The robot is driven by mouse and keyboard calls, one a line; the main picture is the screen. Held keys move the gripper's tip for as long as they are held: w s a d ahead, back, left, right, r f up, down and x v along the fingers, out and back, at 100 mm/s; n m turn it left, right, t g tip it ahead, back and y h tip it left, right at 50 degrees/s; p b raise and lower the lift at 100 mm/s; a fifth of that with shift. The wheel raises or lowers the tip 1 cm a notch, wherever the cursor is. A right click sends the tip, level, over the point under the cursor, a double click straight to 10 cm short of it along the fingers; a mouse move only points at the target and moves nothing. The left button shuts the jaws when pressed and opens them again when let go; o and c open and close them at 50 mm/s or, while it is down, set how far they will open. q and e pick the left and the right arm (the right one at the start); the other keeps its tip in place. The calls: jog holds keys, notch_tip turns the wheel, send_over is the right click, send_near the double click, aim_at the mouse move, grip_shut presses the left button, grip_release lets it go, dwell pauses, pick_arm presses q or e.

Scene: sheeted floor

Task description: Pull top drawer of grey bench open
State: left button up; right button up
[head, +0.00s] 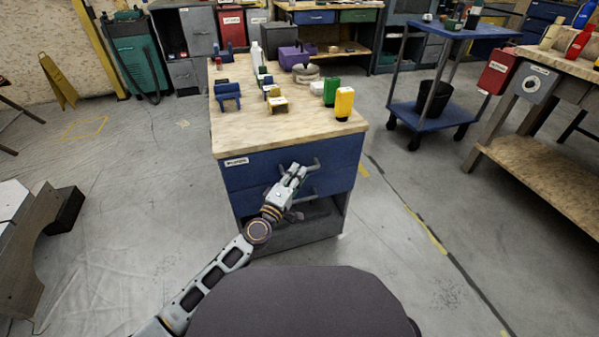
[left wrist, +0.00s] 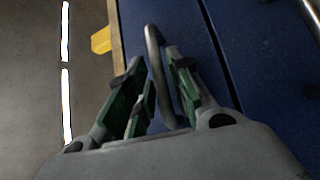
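The grey bench has a light wooden top (head: 235,135) and blue drawer fronts. Its top drawer (head: 240,174) looks shut, its front flush below the top. The drawer's bar handle (head: 316,163) is partly covered by my left gripper (head: 293,177). In the left wrist view, the handle (left wrist: 154,50) runs between the green-padded fingers of the left gripper (left wrist: 160,85). The fingers are spread, with a gap on the left side of the bar. The bar is close to the right finger; contact cannot be told. My right gripper is in neither view.
Toy-like items, a yellow bottle (head: 344,103) and a green bottle (head: 331,91) stand on the bench top. A lower drawer and an open grey shelf (head: 285,236) are below. A blue trolley (head: 430,114) and a wooden workbench (head: 545,178) stand right. Floor left is mostly clear.

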pick_arm(q)
jog(key=shift+x, duration=0.85)
jog(key=shift+c, duration=0.3)
grip_shut()
